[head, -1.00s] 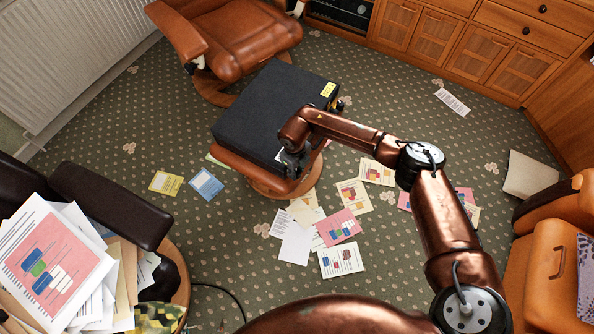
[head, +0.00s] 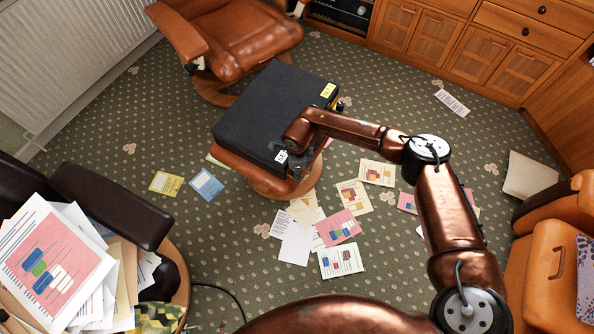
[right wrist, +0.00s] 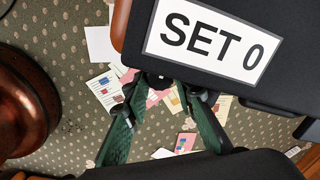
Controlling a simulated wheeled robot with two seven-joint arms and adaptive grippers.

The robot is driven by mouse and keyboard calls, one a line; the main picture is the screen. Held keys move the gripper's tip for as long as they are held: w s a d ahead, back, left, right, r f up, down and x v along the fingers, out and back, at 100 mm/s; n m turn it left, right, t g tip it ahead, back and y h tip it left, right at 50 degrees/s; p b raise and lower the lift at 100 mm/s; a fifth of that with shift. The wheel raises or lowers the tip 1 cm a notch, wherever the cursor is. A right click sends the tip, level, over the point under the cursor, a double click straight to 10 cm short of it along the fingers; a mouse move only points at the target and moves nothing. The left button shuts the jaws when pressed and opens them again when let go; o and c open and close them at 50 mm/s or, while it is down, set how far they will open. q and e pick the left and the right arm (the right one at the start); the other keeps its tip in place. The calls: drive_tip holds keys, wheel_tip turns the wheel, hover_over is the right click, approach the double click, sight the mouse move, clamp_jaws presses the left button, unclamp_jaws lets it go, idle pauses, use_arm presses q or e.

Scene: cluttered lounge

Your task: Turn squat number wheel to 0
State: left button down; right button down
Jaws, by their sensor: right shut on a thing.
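A black case (head: 270,115) lies flat on a brown footstool. Its white label shows in the head view (head: 281,157) and reads "SET 0" in the right wrist view (right wrist: 205,42). My right gripper (head: 296,172) is at the case's near right side, below the label's edge. In the right wrist view its green-padded fingers (right wrist: 160,98) reach to the case edge, shut around a small dark part (right wrist: 159,80) there, seemingly the squat number wheel. The wheel's digits are hidden or too small to read. My left gripper is out of view.
A brown leather chair (head: 235,40) stands behind the case. Papers (head: 342,262) lie on the patterned carpet in front and to the right. A dark armchair with stacked papers (head: 55,265) is at left, an orange chair (head: 555,265) at right.

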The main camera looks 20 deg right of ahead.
drive_tip(key=shift+d+n, duration=0.1)
drive_tip(key=shift+n, duration=0.2)
drive_tip(key=c, duration=1.9)
unclamp_jaws()
drive_tip(key=r, duration=1.2)
drive_tip(key=shift+s, duration=0.3)
